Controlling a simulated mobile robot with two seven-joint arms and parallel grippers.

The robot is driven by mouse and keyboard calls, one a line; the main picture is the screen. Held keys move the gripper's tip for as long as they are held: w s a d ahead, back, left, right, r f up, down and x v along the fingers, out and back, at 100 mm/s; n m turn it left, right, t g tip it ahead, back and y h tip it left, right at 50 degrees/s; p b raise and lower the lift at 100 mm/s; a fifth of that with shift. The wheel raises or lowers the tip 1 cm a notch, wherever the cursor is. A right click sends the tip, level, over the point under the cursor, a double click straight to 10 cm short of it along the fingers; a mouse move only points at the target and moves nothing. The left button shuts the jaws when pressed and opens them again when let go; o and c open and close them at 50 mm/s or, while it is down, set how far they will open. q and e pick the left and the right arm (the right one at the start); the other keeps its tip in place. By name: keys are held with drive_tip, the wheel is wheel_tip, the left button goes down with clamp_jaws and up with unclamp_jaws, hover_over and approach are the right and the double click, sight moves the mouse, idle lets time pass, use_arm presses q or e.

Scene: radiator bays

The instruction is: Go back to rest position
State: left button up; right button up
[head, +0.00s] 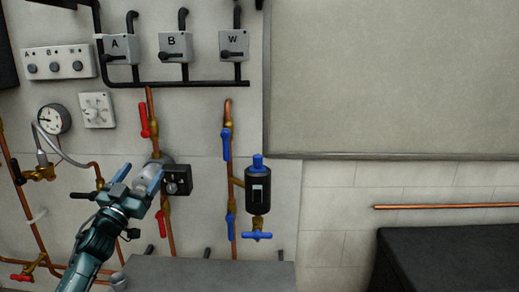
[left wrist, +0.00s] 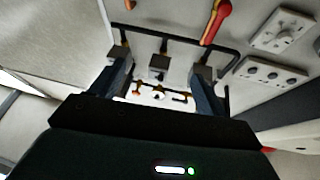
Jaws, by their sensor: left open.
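My left gripper (head: 140,172) is in front of the pipe wall, at the lower left of the head view. Its two fingers are spread and nothing shows between them. In the left wrist view, the fingers (left wrist: 162,70) stand apart with the wall fittings seen beyond the gap. A round grey fitting with a black box (head: 177,180) is behind the gripper and partly hidden by it. I cannot tell whether the gripper touches it. My right gripper is not in view.
Copper pipes with red valve handles (head: 145,120) and blue handles (head: 226,145) run down the wall. A black cylinder (head: 257,190) with blue fittings is right of the gripper. Switch boxes (head: 175,46) and a gauge (head: 53,119) are above. A dark block (head: 440,260) stands at lower right.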

use_arm(q)
drive_tip(key=w+a+f+n+g+y, duration=0.2)
drive_tip(key=a+f+g+y, duration=0.2)
drive_tip(key=a+f+y, duration=0.3)
drive_tip(key=s+d+f+m+g+h, duration=0.1)
drive_tip(key=s+d+f+g, duration=0.1)
drive_tip(key=s+d+f, duration=0.45)
drive_tip(key=s+d+f+m+g+h, duration=0.1)
drive_tip(key=s+d+f+h, duration=0.15)
drive_tip(key=f, duration=0.75)
drive_tip(key=s+d+f+g, duration=0.1)
drive_tip(key=s+d+f, duration=0.3)
drive_tip(key=s, duration=0.6)
drive_tip(key=s+d+f+g+h, duration=0.1)
drive_tip(key=s+d, duration=0.4)
drive_tip(key=s, duration=0.5)
drive_tip(key=s+d+f+n+g+h, duration=0.1)
drive_tip(key=s+d+f, duration=0.3)
drive_tip(key=s, duration=0.6)
wheel_tip(320, 180, down, 3)
drive_tip(key=shift+s+d+r+g, duration=0.25)
drive_tip(key=shift+s+g, duration=0.15)
drive_tip(key=shift+g, duration=0.4)
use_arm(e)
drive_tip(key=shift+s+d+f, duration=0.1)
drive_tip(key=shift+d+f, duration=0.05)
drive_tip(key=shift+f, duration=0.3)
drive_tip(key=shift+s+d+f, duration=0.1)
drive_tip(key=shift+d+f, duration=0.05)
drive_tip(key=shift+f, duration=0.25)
